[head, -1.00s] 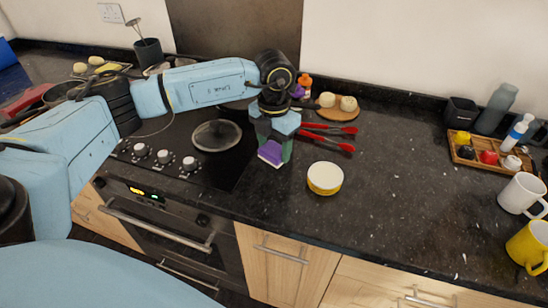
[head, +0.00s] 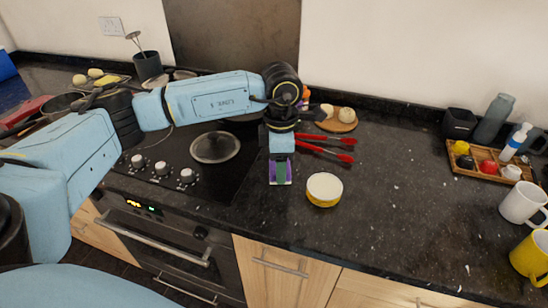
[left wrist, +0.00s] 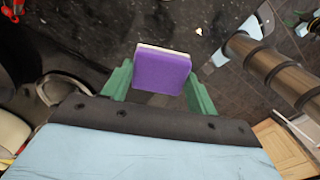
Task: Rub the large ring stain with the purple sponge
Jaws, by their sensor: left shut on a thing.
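My left gripper (head: 280,178) is over the dark counter, just right of the hob, pointing down. Its green fingers are shut on the purple sponge (left wrist: 162,72), which has a pale layer along one edge. In the head view only slivers of the sponge show beside the near finger. I cannot tell whether the sponge touches the counter. My right gripper is not in view.
A yellow round tub with a pale top (head: 324,190) stands close right of the gripper. Red tongs (head: 326,149) and a round board (head: 342,127) lie behind. The counter's middle right is mostly clear up to the mugs.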

